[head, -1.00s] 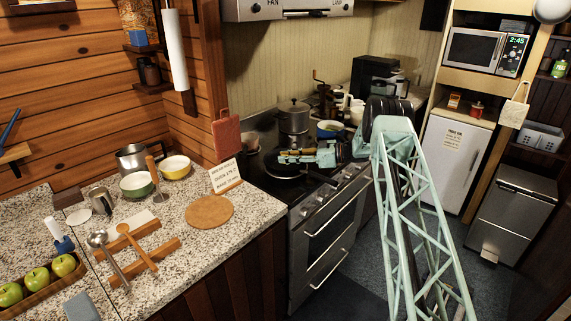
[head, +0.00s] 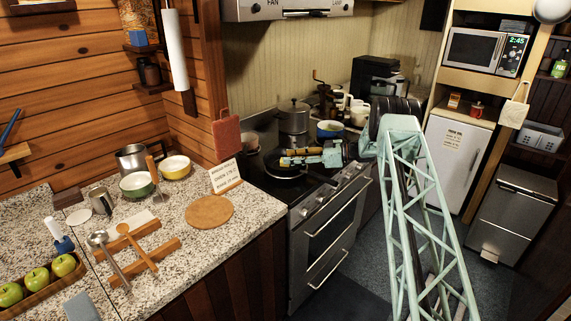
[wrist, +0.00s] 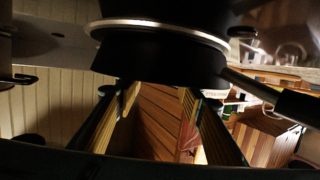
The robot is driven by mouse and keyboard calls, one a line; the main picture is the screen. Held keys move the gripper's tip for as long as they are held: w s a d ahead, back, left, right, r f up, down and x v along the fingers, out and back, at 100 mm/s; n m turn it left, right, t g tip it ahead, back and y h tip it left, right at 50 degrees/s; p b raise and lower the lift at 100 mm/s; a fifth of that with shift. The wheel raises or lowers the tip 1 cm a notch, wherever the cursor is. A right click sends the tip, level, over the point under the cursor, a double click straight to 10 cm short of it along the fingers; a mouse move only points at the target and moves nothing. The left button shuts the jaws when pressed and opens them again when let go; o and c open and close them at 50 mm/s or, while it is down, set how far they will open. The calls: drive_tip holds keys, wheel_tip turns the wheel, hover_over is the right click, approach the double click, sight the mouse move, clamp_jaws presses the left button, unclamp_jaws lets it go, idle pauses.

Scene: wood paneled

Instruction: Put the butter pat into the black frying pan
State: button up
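The black frying pan (head: 283,173) sits on the stove, its handle toward the stove's front. My gripper (head: 284,160) lies nearly level above the pan, its fingers pointing left. In the wrist view the picture seems upside down, with the dark pan (wrist: 160,66) at the top and its handle running right. There, the two fingers of my gripper (wrist: 157,98) stand apart, and I see nothing between them but the wood wall behind. I cannot make out the butter pat in either view. The inside of the pan is mostly hidden by my gripper or too dark to read.
A lidded pot (head: 293,117) and a blue pot (head: 330,130) stand behind the pan. A sign (head: 225,176) and a round board (head: 209,211) are on the counter to the left. A red board (head: 227,137) hangs beside the stove.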

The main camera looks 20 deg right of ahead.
drive_tip(key=v, duration=0.9)
drive_tip(key=shift+s+d, duration=0.1)
drive_tip(key=shift+d, duration=0.05)
idle(0.9)
